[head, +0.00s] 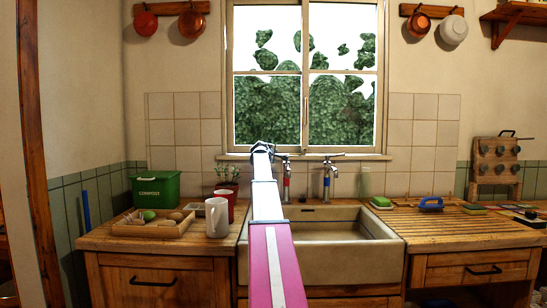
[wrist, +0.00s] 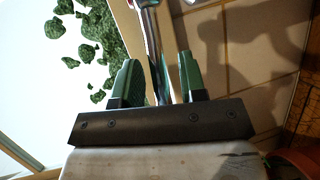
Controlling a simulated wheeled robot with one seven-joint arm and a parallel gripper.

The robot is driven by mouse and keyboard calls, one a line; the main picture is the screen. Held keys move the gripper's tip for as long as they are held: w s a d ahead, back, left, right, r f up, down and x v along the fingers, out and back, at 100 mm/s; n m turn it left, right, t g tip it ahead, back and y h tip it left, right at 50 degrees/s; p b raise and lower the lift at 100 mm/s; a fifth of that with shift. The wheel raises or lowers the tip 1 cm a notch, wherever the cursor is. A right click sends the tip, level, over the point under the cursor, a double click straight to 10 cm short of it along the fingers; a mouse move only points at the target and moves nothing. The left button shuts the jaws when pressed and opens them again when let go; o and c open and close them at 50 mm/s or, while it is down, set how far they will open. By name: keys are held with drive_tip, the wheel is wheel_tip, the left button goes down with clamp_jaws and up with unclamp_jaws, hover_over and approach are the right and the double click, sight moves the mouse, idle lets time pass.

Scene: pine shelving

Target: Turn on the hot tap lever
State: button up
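The hot tap (head: 287,182), chrome with a red band, stands behind the sink on the left. The cold tap (head: 327,180), with a blue band, stands to its right. My gripper (head: 262,148) is at the upper left of the hot tap, in front of the window's lower edge. In the wrist view my gripper (wrist: 157,65) has its two green fingers apart. A chrome tap part (wrist: 149,25) reaches down between them, with visible gaps on the sides. I cannot tell whether it touches a finger. The hot tap's lever is partly hidden by my arm in the head view.
The stone sink (head: 375,225) lies below the taps. Left are a white mug (head: 216,218), a red pot (head: 228,190), a wooden tray (head: 150,231) and a green compost bin (head: 155,188). A blue-handled brush (head: 431,204) lies on the right counter. The tiled wall (head: 180,130) is close behind.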

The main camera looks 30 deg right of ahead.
clamp_jaws()
drive_tip(key=shift+s+a+f+n+t+y, duration=0.15)
drive_tip(key=shift+s+n+t+y, duration=0.2)
drive_tip(key=shift+n+t+y, duration=0.3)
drive_tip(key=shift+s+a+r+n+t+y, duration=0.15)
drive_tip(key=shift+s+n+t+y, duration=0.25)
drive_tip(key=shift+n+t+y, duration=0.2)
drive_tip(key=shift+s+a+f+n+t+y, duration=0.15)
drive_tip(key=shift+s+n+t+y, duration=0.2)
drive_tip(key=shift+n+t+y, duration=0.25)
unclamp_jaws()
drive_tip(key=v, duration=1)
drive_tip(key=shift+s+a, duration=0.3)
